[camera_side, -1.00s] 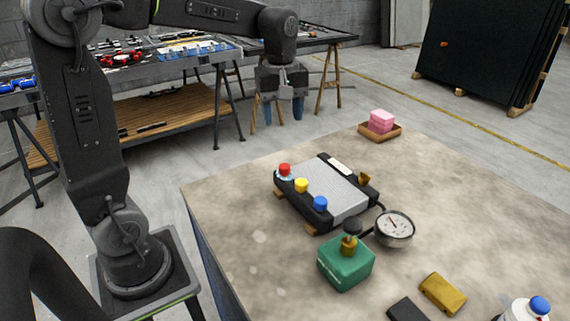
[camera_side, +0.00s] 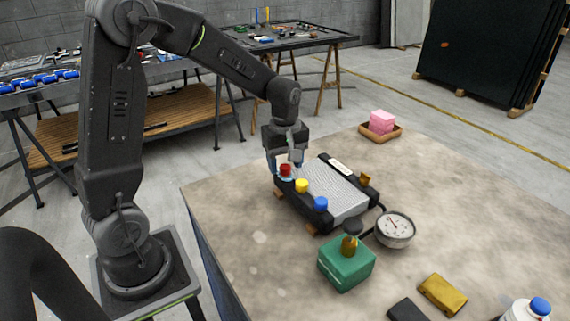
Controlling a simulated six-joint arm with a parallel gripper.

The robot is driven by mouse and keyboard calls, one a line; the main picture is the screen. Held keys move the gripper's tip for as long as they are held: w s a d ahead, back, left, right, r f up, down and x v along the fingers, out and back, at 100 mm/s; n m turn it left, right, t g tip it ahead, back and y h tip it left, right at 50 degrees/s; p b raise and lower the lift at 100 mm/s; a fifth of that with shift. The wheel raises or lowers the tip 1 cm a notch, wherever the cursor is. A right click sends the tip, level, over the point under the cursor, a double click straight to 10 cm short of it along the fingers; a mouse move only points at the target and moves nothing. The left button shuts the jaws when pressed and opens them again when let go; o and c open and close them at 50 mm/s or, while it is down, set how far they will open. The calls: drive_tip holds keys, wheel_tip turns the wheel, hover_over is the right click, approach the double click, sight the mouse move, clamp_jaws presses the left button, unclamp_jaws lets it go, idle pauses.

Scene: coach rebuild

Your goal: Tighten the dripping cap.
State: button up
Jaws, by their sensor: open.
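A black-framed radiator with a silver core (camera_side: 335,191) lies on the table. Along its near-left side stand a red cap (camera_side: 285,169), a yellow cap (camera_side: 302,186) and a blue cap (camera_side: 321,203). A pale blue patch shows around the base of the red cap; I cannot make out a drip clearly. My gripper (camera_side: 283,168) is open and points down at the red cap, with one finger on each side of it. I cannot tell whether the fingers touch it.
A green box (camera_side: 346,263) with a brass fitting and black knob stands in front, beside a round gauge (camera_side: 395,229). A pink block (camera_side: 382,121) sits in a wooden tray (camera_side: 396,133) behind.

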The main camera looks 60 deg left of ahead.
drive_tip(key=shift+f, duration=0.4)
drive_tip(key=shift+c, duration=0.2)
drive_tip(key=c, duration=0.9)
